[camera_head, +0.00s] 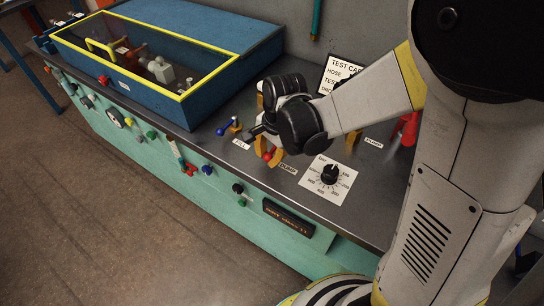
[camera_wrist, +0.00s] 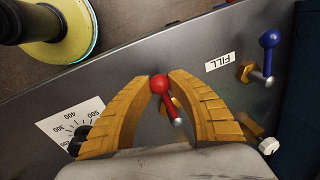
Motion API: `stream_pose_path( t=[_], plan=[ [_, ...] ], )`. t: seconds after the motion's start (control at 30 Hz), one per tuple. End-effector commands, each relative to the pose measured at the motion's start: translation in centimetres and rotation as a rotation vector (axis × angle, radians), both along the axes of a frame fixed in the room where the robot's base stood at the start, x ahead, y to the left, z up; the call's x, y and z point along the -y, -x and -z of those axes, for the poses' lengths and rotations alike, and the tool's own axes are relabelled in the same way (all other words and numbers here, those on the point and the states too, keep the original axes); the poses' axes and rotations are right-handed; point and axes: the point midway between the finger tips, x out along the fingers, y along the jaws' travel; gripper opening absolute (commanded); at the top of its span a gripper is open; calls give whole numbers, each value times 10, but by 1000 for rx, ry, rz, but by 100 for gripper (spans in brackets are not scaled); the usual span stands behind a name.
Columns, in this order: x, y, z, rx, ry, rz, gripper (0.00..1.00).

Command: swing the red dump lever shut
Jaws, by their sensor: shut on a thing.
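The red dump lever (camera_wrist: 160,86) has a round red knob and a short red stem leading to a metal pivot pin. My gripper (camera_wrist: 162,84) has its two yellow fingers on either side of the knob, shut on it. In the head view the red knob (camera_head: 267,156) shows small between the fingers of my gripper (camera_head: 268,153), just left of the DUMP label (camera_head: 288,169). The lever's mount is partly hidden by the right finger in the wrist view.
The blue fill lever (camera_head: 227,127) stands left of my gripper, near the FILL label (camera_head: 241,144). A black dial on a white card (camera_head: 329,180) lies to the right. A blue box with a yellow-framed clear front (camera_head: 182,95) stands at the back left.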

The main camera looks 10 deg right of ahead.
Motion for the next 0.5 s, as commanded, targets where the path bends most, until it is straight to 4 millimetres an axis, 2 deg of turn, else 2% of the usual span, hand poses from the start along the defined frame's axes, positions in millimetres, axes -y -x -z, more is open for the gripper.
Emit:
stream_pose_path(
  t=[0.5],
  plan=[
    [-4,-3,0,0,-2,57,0]
  ],
)
